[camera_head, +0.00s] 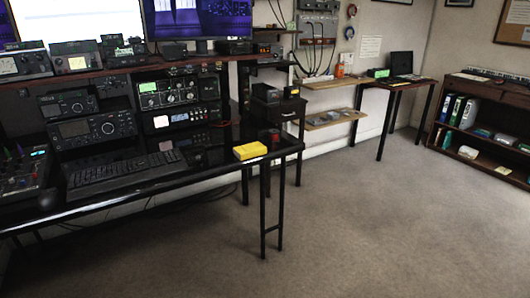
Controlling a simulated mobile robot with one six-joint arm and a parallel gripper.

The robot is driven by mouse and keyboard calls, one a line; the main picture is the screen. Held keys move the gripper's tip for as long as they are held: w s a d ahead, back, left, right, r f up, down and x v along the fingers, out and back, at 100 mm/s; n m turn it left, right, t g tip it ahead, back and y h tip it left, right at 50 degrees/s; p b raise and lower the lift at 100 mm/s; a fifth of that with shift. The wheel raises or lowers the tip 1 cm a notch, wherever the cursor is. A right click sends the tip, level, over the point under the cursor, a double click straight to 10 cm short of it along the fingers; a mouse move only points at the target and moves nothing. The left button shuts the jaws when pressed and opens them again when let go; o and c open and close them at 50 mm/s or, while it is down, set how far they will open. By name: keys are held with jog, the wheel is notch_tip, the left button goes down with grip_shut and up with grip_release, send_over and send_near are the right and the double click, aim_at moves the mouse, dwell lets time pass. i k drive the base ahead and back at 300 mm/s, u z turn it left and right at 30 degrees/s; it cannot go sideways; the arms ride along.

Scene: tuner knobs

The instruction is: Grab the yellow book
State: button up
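A small yellow book (250,151) lies flat on the black desk (216,165), close to the desk's right front corner. It looks like a thick yellow block, and nothing covers it. A small dark red object stands just behind it to the right. My gripper is not in view.
A keyboard (125,173) and radio equipment (92,130) fill the desk left of the book. The carpeted floor (350,210) in front and to the right is clear. A side table (395,82) and a low bookshelf (480,125) stand farther back on the right.

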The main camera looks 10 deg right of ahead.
aim_at(253, 150)
jog(key=z, duration=0.05)
jog(key=k, duration=0.25)
jog(key=u, duration=0.35)
jog(key=i, duration=0.9)
jog(key=u, duration=1)
